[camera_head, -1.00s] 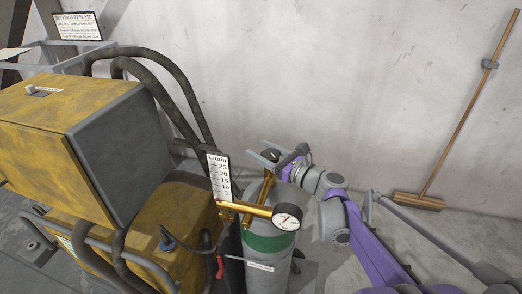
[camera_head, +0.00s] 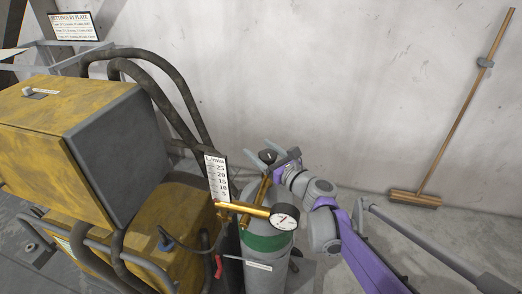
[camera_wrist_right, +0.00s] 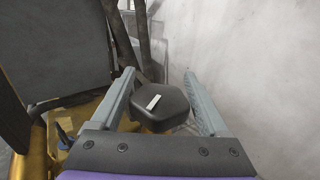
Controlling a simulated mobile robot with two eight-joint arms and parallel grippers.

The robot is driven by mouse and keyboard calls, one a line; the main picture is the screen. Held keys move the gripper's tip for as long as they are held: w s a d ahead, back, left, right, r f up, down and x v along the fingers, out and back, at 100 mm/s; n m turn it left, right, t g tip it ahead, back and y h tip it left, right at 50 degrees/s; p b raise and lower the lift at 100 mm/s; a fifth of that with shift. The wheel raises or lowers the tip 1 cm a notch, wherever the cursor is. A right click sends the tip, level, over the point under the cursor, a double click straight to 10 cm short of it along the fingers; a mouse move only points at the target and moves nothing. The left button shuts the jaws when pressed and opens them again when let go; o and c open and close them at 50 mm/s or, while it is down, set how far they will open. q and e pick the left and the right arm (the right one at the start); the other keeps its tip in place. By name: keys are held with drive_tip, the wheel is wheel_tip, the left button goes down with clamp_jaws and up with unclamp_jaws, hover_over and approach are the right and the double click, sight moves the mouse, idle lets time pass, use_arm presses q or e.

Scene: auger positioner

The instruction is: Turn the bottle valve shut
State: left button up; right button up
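The bottle valve's dark knob (camera_head: 268,156) sits on top of the brass fitting of a grey gas bottle with a green band (camera_head: 266,241). In the right wrist view the knob (camera_wrist_right: 160,112) is dark and many-sided, with a white mark on top. My right gripper (camera_head: 262,149) is open at the knob. In the wrist view its two grey fingers (camera_wrist_right: 159,76) stand on either side of the knob. A gap shows on the right side; contact on the left cannot be told. My left gripper is not in view.
A brass regulator with a round gauge (camera_head: 284,217) and a flow scale (camera_head: 216,177) stands at the bottle's front left. A yellow machine (camera_head: 60,120) with black hoses (camera_head: 170,75) is at the left. A wall is behind; a broom (camera_head: 416,198) leans at right.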

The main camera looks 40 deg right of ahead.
sight(274, 160)
drive_tip(key=shift+o, duration=0.8)
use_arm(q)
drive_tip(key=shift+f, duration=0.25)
use_arm(e)
drive_tip(key=s, duration=1)
drive_tip(key=shift+s+d, duration=0.2)
drive_tip(key=shift+s, duration=0.2)
